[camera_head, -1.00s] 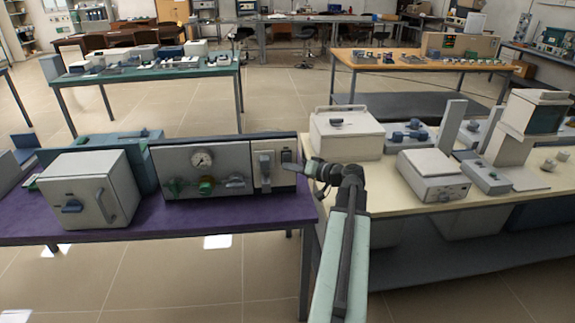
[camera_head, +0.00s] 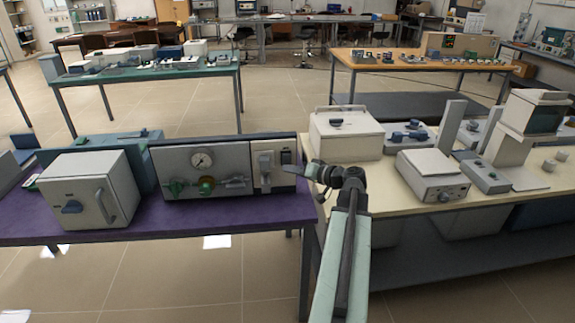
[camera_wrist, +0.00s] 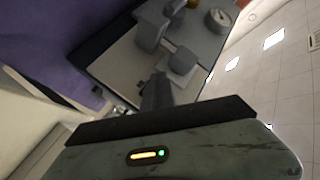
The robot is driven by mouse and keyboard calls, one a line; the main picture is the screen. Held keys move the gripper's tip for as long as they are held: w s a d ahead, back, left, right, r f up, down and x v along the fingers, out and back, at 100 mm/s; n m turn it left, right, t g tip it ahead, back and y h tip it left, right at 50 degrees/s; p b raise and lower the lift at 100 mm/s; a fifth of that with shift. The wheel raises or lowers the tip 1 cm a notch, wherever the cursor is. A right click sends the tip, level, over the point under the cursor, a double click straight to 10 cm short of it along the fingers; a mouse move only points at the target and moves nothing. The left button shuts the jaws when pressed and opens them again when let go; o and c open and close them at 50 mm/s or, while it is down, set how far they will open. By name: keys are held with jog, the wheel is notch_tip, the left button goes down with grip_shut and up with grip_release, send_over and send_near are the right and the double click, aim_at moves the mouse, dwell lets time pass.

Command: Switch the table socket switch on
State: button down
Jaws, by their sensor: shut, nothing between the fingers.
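The grey-fronted panel (camera_head: 180,158) stands on the purple table, with a round gauge and several valves. At its right end is a pale plate (camera_head: 262,183) with a grey lever-like part (camera_head: 265,164), and beside it a dark upright strip with a small fitting (camera_head: 286,158). I cannot tell for sure which part is the socket switch, or its state. My gripper (camera_head: 306,171) is shut and empty, just right of this strip. In the wrist view the fingers (camera_wrist: 157,88) point at the pale plate (camera_wrist: 125,68) and grey parts (camera_wrist: 183,60); contact is unclear.
A white furnace box (camera_head: 92,190) stands left on the purple table (camera_head: 215,211). To the right, a cream table (camera_head: 385,190) holds another white box (camera_head: 346,137) and a low white instrument (camera_head: 433,177), close to my arm. Open floor lies behind the tables.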

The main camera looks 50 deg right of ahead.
jog(key=s+a, duration=0.3)
jog(key=shift+s+r+p, duration=0.35)
jog(key=shift+s, duration=0.05)
